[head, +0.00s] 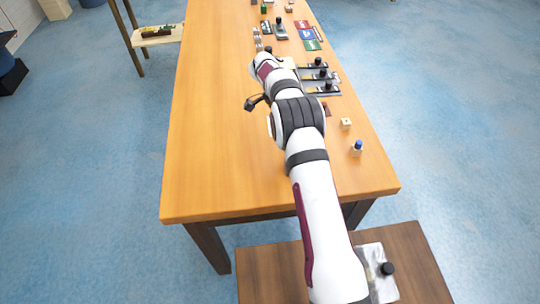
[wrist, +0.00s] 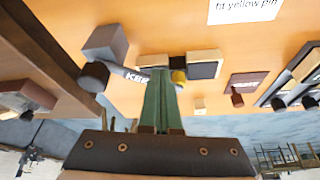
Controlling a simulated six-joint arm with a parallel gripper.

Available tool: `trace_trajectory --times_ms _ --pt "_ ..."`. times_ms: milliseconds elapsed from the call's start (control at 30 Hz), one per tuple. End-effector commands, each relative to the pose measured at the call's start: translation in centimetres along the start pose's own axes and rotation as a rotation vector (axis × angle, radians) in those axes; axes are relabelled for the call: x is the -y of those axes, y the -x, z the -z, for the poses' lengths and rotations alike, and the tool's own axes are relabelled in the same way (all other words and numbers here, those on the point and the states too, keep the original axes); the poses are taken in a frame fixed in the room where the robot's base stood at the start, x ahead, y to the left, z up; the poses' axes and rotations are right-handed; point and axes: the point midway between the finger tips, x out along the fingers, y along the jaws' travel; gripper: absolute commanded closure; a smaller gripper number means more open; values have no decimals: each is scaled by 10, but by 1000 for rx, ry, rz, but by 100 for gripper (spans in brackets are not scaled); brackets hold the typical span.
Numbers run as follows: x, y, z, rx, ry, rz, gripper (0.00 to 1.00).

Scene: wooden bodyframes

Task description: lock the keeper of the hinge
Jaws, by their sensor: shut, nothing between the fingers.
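In the wrist view my gripper (wrist: 160,100) has long green fingers close together, with nothing seen between them. Their tips are in front of or beside the hinge, which has two dark plates in pale frames, the right one (wrist: 205,66) clearest. A yellow pin (wrist: 179,77) shows at the hinge middle, just right of the fingertips. Whether the fingers touch anything is unclear.
A white label reading "fit yellow pin" (wrist: 243,10) lies above the hinge. A brown block (wrist: 243,86) and dark knobbed fixtures (wrist: 282,92) stand to the right. In the head view my arm hides the work spot; the left side of the table (head: 215,130) is clear.

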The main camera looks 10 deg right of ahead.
Motion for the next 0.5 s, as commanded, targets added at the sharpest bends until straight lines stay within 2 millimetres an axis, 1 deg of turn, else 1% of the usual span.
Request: trace_trajectory --times_ms 67,167,400,500 --pt "1 8 1 -1 -1 3 100" --pt "1 26 0 1 -1 6 100" --pt "1 84 0 1 -1 6 100" --pt "1 101 0 1 -1 4 100"
